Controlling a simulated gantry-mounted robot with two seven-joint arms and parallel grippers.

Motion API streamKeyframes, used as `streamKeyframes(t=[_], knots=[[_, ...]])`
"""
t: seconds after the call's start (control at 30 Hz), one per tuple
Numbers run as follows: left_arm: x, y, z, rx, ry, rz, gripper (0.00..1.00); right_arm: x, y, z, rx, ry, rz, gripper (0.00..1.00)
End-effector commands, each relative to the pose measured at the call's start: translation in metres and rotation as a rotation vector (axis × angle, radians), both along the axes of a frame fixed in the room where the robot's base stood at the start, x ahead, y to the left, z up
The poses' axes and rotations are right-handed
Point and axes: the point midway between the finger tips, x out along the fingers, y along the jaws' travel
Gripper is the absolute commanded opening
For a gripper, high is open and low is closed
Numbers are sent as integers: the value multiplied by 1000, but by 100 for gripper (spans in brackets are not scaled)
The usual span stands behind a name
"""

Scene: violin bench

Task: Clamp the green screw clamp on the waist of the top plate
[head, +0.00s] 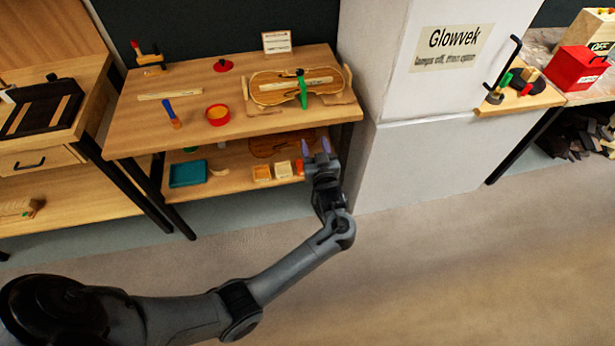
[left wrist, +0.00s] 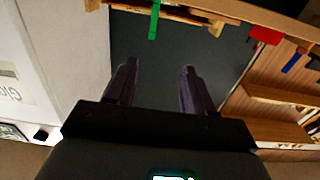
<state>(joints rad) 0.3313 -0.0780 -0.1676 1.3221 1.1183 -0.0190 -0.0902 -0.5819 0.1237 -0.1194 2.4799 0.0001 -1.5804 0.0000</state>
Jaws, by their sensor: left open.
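The violin-shaped top plate (head: 272,93) lies on the bench top between wooden supports. The green screw clamp (head: 303,92) sits at the plate's narrow waist, with its bar reaching down past the plate's near edge. How tightly it grips the plate cannot be told. The clamp also shows in the left wrist view (left wrist: 154,20), at the top, beyond my fingers. My left gripper (head: 315,148) is open and empty, in front of and below the bench's front edge, apart from the clamp. Its two dark fingers show in the left wrist view (left wrist: 158,72) with nothing between them.
On the bench top (head: 140,125) are a red round dish (head: 217,114), a blue-handled tool (head: 171,113) and a wooden strip. The lower shelf holds a teal tray (head: 188,173) and small blocks. A white cabinet (head: 420,150) stands close on the right. The floor in front is clear.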

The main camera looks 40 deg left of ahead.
Motion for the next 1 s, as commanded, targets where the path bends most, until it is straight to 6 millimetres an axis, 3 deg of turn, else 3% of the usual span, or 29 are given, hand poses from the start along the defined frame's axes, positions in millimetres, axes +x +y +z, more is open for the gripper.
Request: streamKeyframes(t=[0.2, 0.4, 0.93, 1.0], knots=[[-23, 1, -28, 2, 4, -12, 53, 1, 1, 7, 2, -2, -1, 43], [-38, 0, -43, 3, 2, -32, 53, 2, 3, 11, 9, -5, -3, 43], [-46, -1, -51, 1, 0, -44, 53, 1, 2, 12, 4, -3, -2, 43], [-46, -1, -51, 0, -1, -44, 42, 1, 1, 12, 1, -3, 0, 43]])
